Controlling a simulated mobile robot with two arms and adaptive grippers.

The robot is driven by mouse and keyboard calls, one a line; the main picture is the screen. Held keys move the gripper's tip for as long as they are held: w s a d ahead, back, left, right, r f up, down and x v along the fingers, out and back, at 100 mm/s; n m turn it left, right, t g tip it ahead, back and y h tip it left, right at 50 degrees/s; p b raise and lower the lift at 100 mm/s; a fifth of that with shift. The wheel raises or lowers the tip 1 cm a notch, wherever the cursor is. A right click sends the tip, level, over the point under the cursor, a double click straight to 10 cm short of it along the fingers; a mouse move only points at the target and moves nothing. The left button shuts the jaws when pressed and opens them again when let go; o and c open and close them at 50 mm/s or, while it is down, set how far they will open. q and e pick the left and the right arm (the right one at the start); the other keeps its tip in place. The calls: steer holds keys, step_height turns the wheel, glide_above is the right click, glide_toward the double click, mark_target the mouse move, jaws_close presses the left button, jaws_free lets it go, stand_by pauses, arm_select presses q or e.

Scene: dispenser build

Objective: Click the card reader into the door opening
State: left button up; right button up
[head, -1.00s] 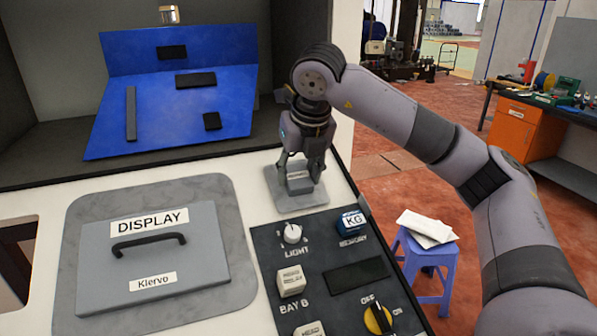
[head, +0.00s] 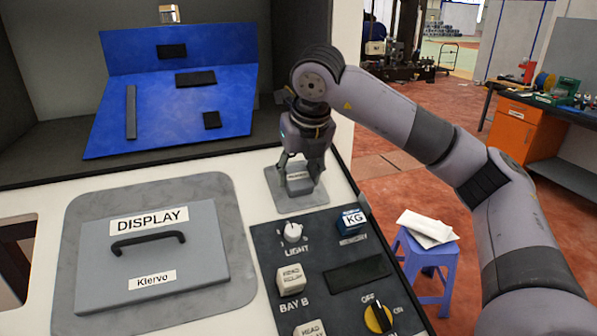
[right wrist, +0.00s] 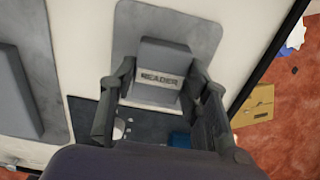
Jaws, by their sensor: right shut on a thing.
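The card reader (head: 299,182) is a small grey block with a white label; it reads READER in the right wrist view (right wrist: 162,62). It sits over a flat grey plate (head: 318,200) on the white door panel, which also shows in the right wrist view (right wrist: 128,35). My right gripper (head: 299,187) points down, shut on the card reader, with one finger on each side; both fingers show in the right wrist view (right wrist: 160,92). Whether the reader is fully seated cannot be told, since the opening is hidden beneath it. My left gripper is out of view.
A dark control panel (head: 300,258) with knobs and blocks lies just in front of the reader. A grey DISPLAY cover (head: 200,265) with a handle is at left. A blue board (head: 160,115) stands behind. A blue stool (head: 425,265) is to the right.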

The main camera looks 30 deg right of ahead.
steer(key=o, duration=1.4)
steer(key=shift+c, duration=0.2)
steer(key=o, duration=0.5)
steer(key=shift+r, duration=0.1)
steer(key=shift+p+v, duration=1.45)
steer(key=shift+v, duration=1.5)
